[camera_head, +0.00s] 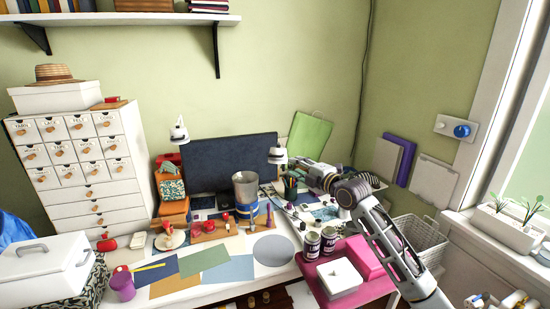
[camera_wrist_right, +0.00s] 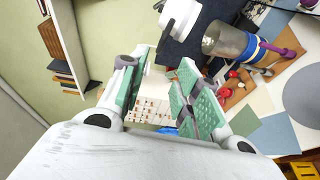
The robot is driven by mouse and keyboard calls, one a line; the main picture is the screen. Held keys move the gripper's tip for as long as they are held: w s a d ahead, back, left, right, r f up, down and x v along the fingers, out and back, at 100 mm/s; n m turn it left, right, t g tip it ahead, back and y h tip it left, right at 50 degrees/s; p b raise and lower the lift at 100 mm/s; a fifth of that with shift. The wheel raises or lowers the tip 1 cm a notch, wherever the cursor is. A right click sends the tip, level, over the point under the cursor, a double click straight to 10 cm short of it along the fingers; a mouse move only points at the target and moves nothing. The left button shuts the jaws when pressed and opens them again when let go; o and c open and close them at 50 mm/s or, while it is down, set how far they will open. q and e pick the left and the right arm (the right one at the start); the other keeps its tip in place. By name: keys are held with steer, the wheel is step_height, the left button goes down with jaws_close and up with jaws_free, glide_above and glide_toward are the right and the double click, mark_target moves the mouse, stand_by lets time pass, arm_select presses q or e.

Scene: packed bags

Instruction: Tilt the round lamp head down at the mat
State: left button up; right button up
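A small white lamp head (camera_head: 277,155) shows at the right edge of the dark upright panel in the head view. A white lamp head with a rounded end (camera_wrist_right: 180,18) shows at the top of the right wrist view, beyond my fingertips. My right gripper (camera_head: 297,162) is just right of the lamp head; in the wrist view its green-padded fingers (camera_wrist_right: 158,68) are apart with nothing between them. I cannot tell whether it touches the lamp. A round grey-blue mat (camera_head: 273,250) lies flat at the desk's front; it also shows in the wrist view (camera_wrist_right: 302,94). My left gripper is out of view.
Another white lamp head (camera_head: 178,132) stands left of the dark panel (camera_head: 230,163). A metal canister (camera_head: 246,190) and a pen cup (camera_head: 291,188) stand near my right gripper. Two dark tins (camera_head: 312,245) are below my right arm. Coloured sheets (camera_head: 204,258) lie beside the mat.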

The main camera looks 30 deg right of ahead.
mark_target(276, 157)
steer(key=shift+w, duration=0.1)
steer(key=shift+w+a+f+p, duration=0.1)
steer(key=shift+w+p, duration=0.45)
steer(key=shift+w, duration=1.7)
steer(key=shift+w+a+f+p, duration=0.15)
steer(key=shift+w+p, duration=0.45)
steer(key=shift+w, duration=1.65)
steer(key=shift+w+a+f+p, duration=0.1)
steer(key=shift+w+p, duration=0.45)
steer(key=shift+w, duration=1.7)
jaws_close()
